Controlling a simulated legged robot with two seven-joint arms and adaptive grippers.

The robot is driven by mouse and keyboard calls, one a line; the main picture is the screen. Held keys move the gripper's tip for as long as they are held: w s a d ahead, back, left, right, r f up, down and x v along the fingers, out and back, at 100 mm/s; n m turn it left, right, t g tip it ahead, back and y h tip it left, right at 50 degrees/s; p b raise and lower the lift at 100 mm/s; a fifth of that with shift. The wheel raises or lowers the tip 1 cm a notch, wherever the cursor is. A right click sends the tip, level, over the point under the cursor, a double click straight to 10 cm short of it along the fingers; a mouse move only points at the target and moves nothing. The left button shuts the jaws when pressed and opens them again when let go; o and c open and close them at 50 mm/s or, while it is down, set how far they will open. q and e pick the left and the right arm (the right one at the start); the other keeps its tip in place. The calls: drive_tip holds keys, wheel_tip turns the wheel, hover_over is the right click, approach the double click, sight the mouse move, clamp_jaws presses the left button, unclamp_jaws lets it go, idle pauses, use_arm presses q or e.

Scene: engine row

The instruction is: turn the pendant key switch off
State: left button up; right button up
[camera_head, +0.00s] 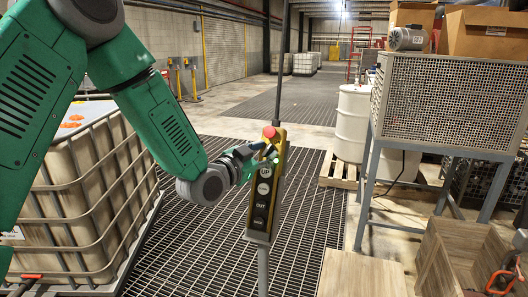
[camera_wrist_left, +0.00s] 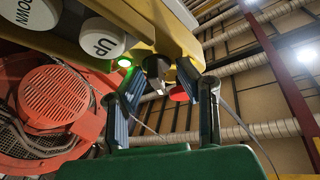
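In the left wrist view, the key switch (camera_wrist_left: 156,70) is a dark round barrel with a pale key on the yellow case. A green lamp (camera_wrist_left: 124,62) glows beside it, near the UP button (camera_wrist_left: 103,41). My left gripper (camera_head: 257,154) is at the pendant's upper part. In the left wrist view its fingers (camera_wrist_left: 163,84) are apart, one either side of the key; contact cannot be told. My right gripper is not in view.
A caged tank (camera_head: 85,195) stands at left. A mesh-sided stand (camera_head: 445,100) with boxes and a white drum (camera_head: 353,120) are at right. A wooden crate (camera_head: 450,255) is at lower right. Grated floor (camera_head: 315,195) around the pendant is clear.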

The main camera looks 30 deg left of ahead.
use_arm(q)
drive_tip(key=shift+d, duration=0.1)
drive_tip(key=c, duration=0.6)
drive_tip(key=shift+s, duration=0.1)
clamp_jaws()
drive_tip(key=shift+r, duration=0.1)
drive_tip(key=n+y+b, duration=0.1)
drive_tip(key=n+b, duration=0.1)
drive_tip(key=n, duration=0.1)
drive_tip(key=shift+y, duration=0.3)
drive_tip(key=n+y+b, duration=0.1)
drive_tip(key=n, duration=0.1)
drive_tip(key=n+y+b, duration=0.1)
drive_tip(key=n, duration=0.2)
drive_tip(key=shift+d+y+b, duration=0.1)
drive_tip(key=shift+y+b, duration=0.2)
drive_tip(key=n+y+b, duration=0.1)
drive_tip(key=n, duration=0.2)
drive_tip(key=shift+n+y, duration=0.3)
drive_tip(key=shift+y, duration=0.1)
drive_tip(key=shift+d+n+g+y+b, duration=0.1)
drive_tip(key=shift+n+g+y+b, duration=0.5)
drive_tip(key=shift+n, duration=1.6)
drive_tip(key=shift+n+g+y, duration=0.3)
drive_tip(key=shift+y, duration=0.2)
